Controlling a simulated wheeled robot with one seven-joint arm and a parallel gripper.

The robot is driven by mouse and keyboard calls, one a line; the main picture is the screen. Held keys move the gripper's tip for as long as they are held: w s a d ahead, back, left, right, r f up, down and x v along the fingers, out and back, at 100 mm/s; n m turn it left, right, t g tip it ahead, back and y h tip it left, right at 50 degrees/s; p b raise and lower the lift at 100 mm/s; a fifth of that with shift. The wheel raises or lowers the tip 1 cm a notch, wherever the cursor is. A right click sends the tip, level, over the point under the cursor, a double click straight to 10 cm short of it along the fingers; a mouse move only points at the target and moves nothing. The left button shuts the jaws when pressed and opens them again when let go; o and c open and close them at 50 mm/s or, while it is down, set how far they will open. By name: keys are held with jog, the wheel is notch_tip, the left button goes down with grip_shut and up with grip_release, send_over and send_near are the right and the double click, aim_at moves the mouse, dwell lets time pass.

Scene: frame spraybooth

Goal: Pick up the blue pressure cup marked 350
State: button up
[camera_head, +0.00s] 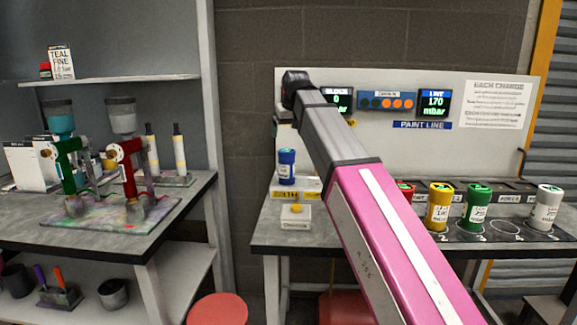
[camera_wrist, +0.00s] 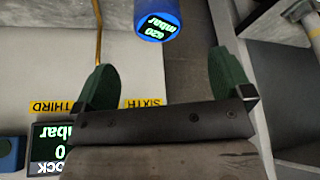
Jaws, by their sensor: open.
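The blue cup (camera_head: 286,166) stands upright at the left end of the right-hand bench, on a pale block with yellow labels. In the wrist view the blue cup (camera_wrist: 157,10) is at the top edge, partly cut off. Its lit label ends in "mbar"; the upside-down number looks like 620, and I cannot make out 350. My gripper (camera_wrist: 163,76) is open and empty, its two green fingers spread wide. The cup lies beyond the fingertips, roughly centred between them and apart from both.
A yellow cup (camera_head: 439,208), a green cup (camera_head: 477,208) and a white cup (camera_head: 545,207) stand on the bench to the right. A red cup is mostly hidden by my arm.

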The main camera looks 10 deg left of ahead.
aim_at(286, 150)
jog(key=shift+w+f, duration=0.35)
jog(key=shift+f, duration=0.1)
jog(key=x, duration=1)
jog(key=shift+s+d, duration=0.1)
jog(key=shift+s, duration=0.1)
grip_shut()
jog(key=shift+r, duration=0.1)
